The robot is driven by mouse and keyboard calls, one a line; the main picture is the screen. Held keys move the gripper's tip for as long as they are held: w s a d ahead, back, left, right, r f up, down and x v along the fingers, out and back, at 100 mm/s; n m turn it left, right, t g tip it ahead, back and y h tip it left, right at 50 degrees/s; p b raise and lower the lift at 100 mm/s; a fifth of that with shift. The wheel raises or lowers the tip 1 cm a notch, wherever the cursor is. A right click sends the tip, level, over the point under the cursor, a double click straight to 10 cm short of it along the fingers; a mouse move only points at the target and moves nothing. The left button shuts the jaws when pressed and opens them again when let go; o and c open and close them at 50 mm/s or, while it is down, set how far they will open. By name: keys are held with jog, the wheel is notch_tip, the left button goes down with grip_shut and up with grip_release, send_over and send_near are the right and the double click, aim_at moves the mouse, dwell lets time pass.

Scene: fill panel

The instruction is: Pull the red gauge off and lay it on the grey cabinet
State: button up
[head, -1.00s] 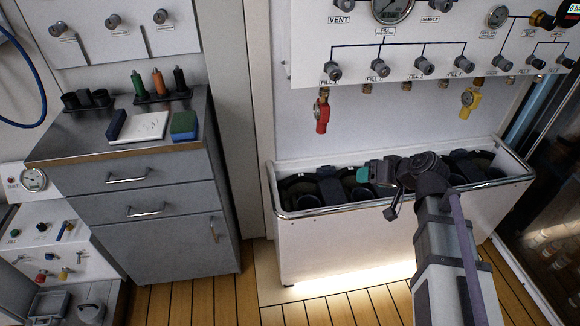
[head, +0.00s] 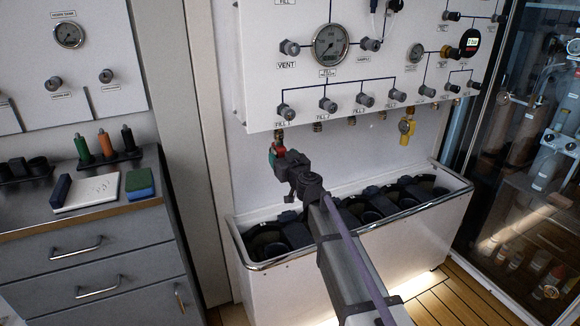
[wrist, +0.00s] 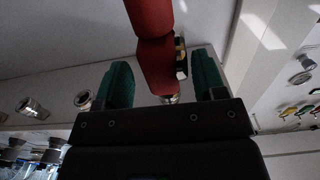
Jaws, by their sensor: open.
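The red gauge (head: 281,151) hangs under the leftmost fill fitting of the white panel (head: 262,55), mostly hidden behind my gripper (head: 276,157) in the head view. In the wrist view the red gauge (wrist: 155,62) shows as a red body with a dark and yellow piece on its side. It lies between the two green fingers of my gripper (wrist: 163,80), with a gap visible on both sides. My gripper is open. The grey cabinet (head: 130,262) stands at the left, with a metal top.
On the cabinet top are a white pad (head: 88,191), a blue and green block (head: 139,184), a rack of bottles (head: 105,155) and dark cups (head: 25,168). A yellow gauge (head: 406,128) hangs further right. A white trough (head: 300,285) with dark openings stands below the panel.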

jog(key=x, duration=0.3)
jog(key=shift+w+a, duration=0.2)
jog(key=shift+w, duration=0.15)
jog(key=shift+c, duration=0.4)
jog(key=c, duration=1)
jog(key=shift+s+f, duration=0.1)
jog(key=shift+f, duration=0.05)
jog(key=shift+c, duration=0.3)
